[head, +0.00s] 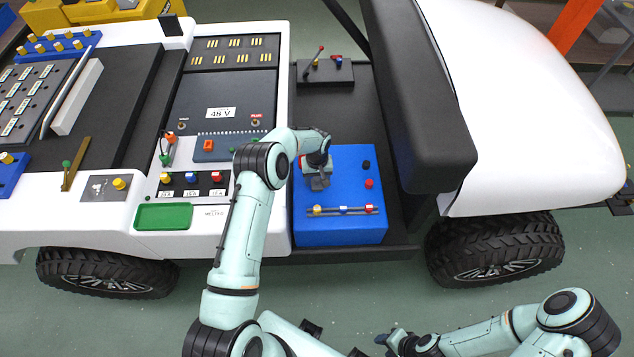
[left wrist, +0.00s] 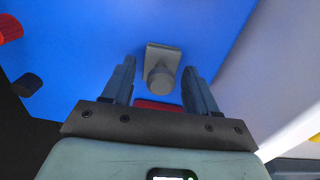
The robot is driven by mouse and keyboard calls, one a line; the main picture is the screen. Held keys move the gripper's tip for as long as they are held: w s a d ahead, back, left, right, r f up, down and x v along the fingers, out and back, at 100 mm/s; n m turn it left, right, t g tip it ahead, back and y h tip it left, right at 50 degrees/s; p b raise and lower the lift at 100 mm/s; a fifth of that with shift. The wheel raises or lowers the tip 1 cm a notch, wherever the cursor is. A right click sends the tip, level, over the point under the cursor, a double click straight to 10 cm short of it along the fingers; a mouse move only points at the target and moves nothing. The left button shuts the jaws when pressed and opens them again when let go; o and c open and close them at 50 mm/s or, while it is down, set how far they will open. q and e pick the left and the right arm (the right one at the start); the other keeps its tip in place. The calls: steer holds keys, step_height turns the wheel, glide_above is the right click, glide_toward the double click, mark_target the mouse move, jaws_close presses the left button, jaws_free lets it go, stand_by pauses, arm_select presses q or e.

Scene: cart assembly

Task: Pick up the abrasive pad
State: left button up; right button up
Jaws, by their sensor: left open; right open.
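A grey block with a round knob (left wrist: 162,57), which looks like the abrasive pad, rests on the blue box in the left wrist view. In the head view the grey piece (head: 319,183) shows just below my left gripper (head: 316,170). My left gripper is open above the blue box, and its fingers (left wrist: 158,75) lie on either side of the knob in the picture, with gaps on both sides. A red patch (left wrist: 157,105) shows between the fingers, partly hidden by the gripper. My right gripper (head: 388,341) is open and empty at the bottom, away from the cart.
The blue box (head: 340,222) has a black cap (head: 366,164), a red cap (head: 369,184) and a rail with small coloured parts (head: 342,210). A black seat back (head: 415,100) rises close on the right. A 48 V panel (head: 220,112) and green tray (head: 163,217) are left.

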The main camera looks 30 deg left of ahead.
mark_target(317, 178)
arm_select(q)
steer(key=c, duration=0.9)
step_height(317, 178, up, 20)
steer(key=shift+r, duration=0.1)
steer(key=shift+o, duration=0.6)
